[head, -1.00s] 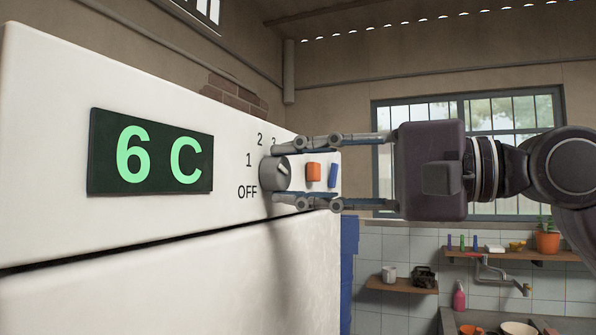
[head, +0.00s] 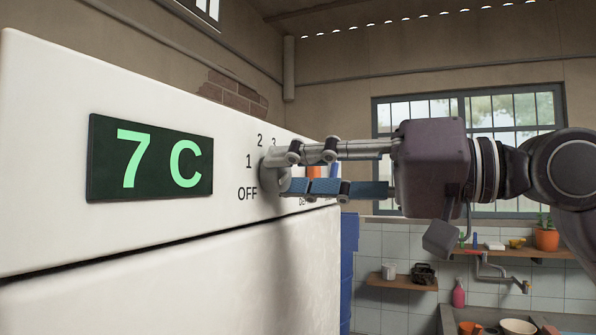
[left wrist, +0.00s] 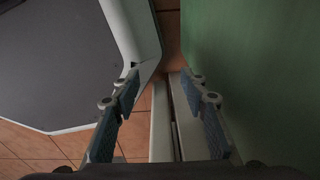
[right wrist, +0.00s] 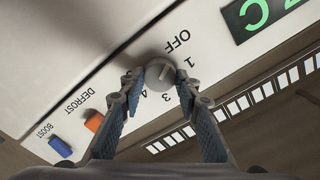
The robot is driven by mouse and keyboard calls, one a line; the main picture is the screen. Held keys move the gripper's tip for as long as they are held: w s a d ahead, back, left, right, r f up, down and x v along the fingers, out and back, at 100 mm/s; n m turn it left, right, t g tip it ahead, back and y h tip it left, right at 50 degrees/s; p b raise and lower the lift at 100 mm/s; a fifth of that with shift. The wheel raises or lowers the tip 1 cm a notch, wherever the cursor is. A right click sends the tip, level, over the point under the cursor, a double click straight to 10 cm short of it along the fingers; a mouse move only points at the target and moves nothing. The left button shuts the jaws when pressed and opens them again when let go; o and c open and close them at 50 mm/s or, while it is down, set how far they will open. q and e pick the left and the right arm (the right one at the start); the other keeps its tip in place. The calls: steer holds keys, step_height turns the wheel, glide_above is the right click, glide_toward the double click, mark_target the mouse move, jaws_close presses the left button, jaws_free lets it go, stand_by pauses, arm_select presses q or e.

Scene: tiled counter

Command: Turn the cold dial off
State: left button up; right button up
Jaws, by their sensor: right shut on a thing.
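The cold dial (head: 272,173) is a round grey knob on the white appliance front, with OFF, 1, 2 and 3 printed around it. My right gripper (head: 285,170) is shut on the dial, with its fingers on opposite sides and its wrist rolled. In the right wrist view the dial (right wrist: 160,73) sits between the fingertips; its small light mark is hard to read. A dark display (head: 150,158) left of the dial reads 7 C in green. My left gripper (left wrist: 160,85) shows only in the left wrist view, open and empty.
An orange button (right wrist: 94,122) and a blue button (right wrist: 60,146) sit beside the dial, partly hidden by the gripper in the head view. A shelf (head: 402,284) and a window stand behind. A green surface (left wrist: 260,70) is close to my left gripper.

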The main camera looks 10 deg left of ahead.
steer(key=shift+n, duration=0.4)
steer(key=o, duration=1.2)
steer(key=shift+c, duration=0.2)
steer(key=s+d, duration=0.2)
steer(key=d, duration=0.9)
steer(key=shift+s+d, duration=0.15)
steer(key=shift+d, duration=0.25)
